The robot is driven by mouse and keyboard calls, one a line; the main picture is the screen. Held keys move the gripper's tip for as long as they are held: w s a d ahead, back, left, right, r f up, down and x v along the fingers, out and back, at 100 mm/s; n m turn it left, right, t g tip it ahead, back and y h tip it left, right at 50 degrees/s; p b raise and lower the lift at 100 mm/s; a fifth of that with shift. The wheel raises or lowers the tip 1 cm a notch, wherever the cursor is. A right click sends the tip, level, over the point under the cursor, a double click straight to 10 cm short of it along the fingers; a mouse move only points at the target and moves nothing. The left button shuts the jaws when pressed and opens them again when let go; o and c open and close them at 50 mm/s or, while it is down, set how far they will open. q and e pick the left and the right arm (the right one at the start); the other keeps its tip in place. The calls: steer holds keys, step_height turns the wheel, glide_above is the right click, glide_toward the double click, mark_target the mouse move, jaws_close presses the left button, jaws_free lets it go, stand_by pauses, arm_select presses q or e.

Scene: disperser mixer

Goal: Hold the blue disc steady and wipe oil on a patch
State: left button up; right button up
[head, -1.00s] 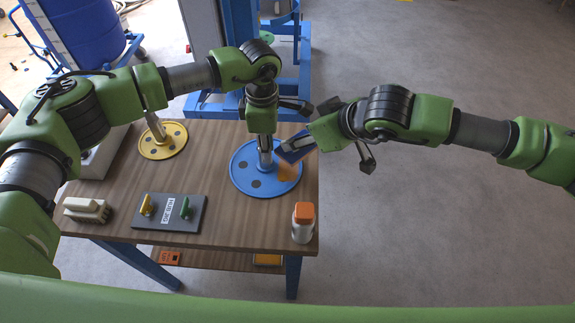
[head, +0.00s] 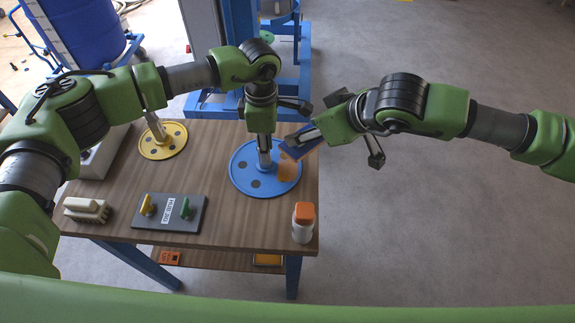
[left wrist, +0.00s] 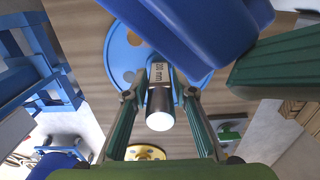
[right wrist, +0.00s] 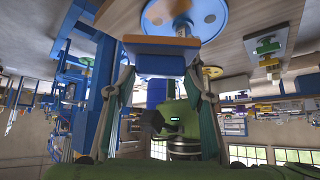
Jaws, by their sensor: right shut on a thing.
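The blue disc (head: 243,180) lies flat on the table, with an orange oil patch (head: 287,170) on its right side. Its upright metal shaft, marked "200 mm", shows in the left wrist view (left wrist: 160,85). My left gripper (head: 264,142) is above the disc, its fingers closed on both sides of the shaft. My right gripper (head: 312,133) is shut on a blue wiping block (head: 297,149), tilted over the disc's upper right edge by the patch. The right wrist view shows the block (right wrist: 160,50) between the fingers. Whether it touches the disc I cannot tell.
A yellow disc (head: 160,150) stands at the table's back left. A dark board (head: 168,213) with yellow and green handles, a pale brush-like block (head: 86,209) and an orange-capped bottle (head: 303,222) are nearer the front. Blue machine framing (head: 285,90) rises behind the table.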

arm_select(q)
steer(key=shift+r, duration=0.55)
arm_select(e)
steer(key=shift+r, duration=0.1)
arm_select(q)
steer(key=o, duration=0.5)
steer(key=shift+o, duration=0.2)
steer(key=shift+r, duration=0.1)
step_height(320, 180, up, 12)
steer(key=shift+f, duration=0.15)
arm_select(e)
steer(key=shift+r+p, duration=1.5)
steer(key=shift+p, duration=0.1)
arm_select(q)
step_height(320, 180, up, 6)
